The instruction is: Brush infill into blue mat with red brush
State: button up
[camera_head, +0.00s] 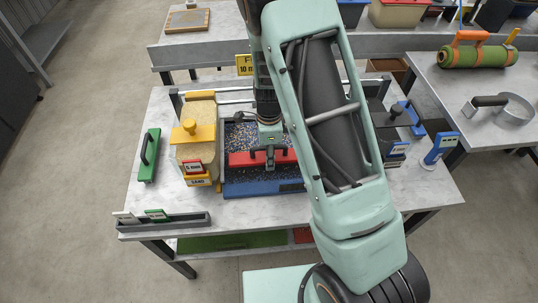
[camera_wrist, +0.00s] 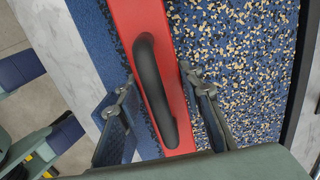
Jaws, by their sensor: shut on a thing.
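The blue mat (camera_head: 237,189) lies on the marble-topped table, with pale and dark infill granules scattered over its far part. In the wrist view, speckled granules cover the mat (camera_wrist: 240,60) to the right of the brush. The red brush (camera_head: 244,159) lies across the mat, and its red back (camera_wrist: 128,22) runs down the middle of the wrist view. My gripper (camera_head: 269,158) is shut on the brush's black handle (camera_wrist: 152,85), with a finger on each side. The near strip of the mat looks clear of granules. The brush's bristles are hidden.
A yellow-framed sand bin (camera_head: 197,180) stands left of the mat, with a green-backed tool (camera_head: 149,155) beyond it. A grey rail with cards (camera_head: 165,224) sits at the front left. A blue tool (camera_head: 440,148) stands at the right. A side table holds a turf roll (camera_head: 478,57).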

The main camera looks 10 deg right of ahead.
aim_at(279, 155)
jog(key=shift+f+b, duration=0.85)
jog(key=shift+f, duration=0.4)
dwell(0.4)
jog(key=shift+d, duration=1.6)
jog(key=shift+a, duration=1.65)
jog(key=shift+d, duration=0.15)
